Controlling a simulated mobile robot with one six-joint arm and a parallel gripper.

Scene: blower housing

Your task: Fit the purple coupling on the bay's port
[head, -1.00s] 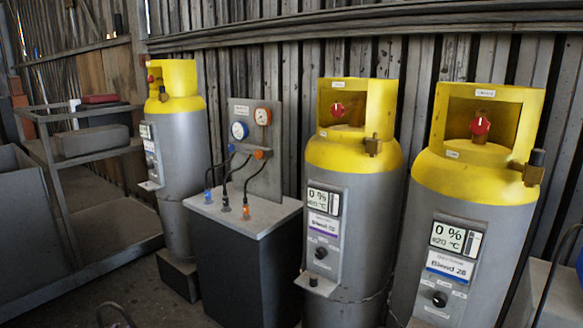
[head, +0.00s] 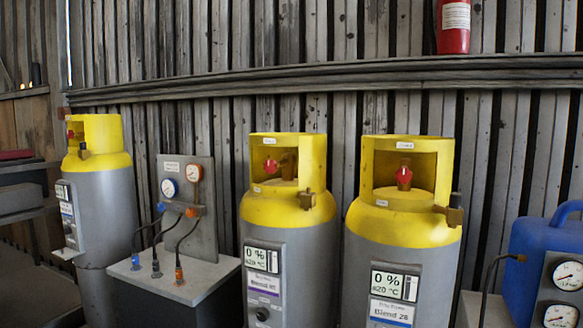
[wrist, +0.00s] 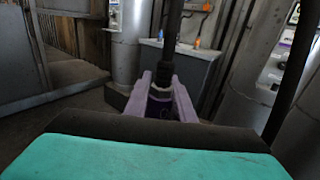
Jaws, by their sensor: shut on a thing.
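In the wrist view my gripper (wrist: 160,93) is shut on the purple coupling (wrist: 160,106), which sits between the two pale purple fingers. A thick black hose (wrist: 170,40) rises from the coupling. The fingers and hose hide part of it. The gripper does not show in the head view. In the head view a grey cylinder with a yellow collar (head: 287,208) carries a purple-striped label (head: 263,284) and a brass side valve (head: 306,200). A similar cylinder (head: 403,218) to its right has a blue-striped label. I cannot tell which fitting is the bay's port.
A dark cabinet with a grey top (head: 205,285) and gauge panel (head: 188,205) stands left of the middle cylinder. Another cylinder (head: 97,160) is farther left. A blue container (head: 530,250) and gauges stand at right.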

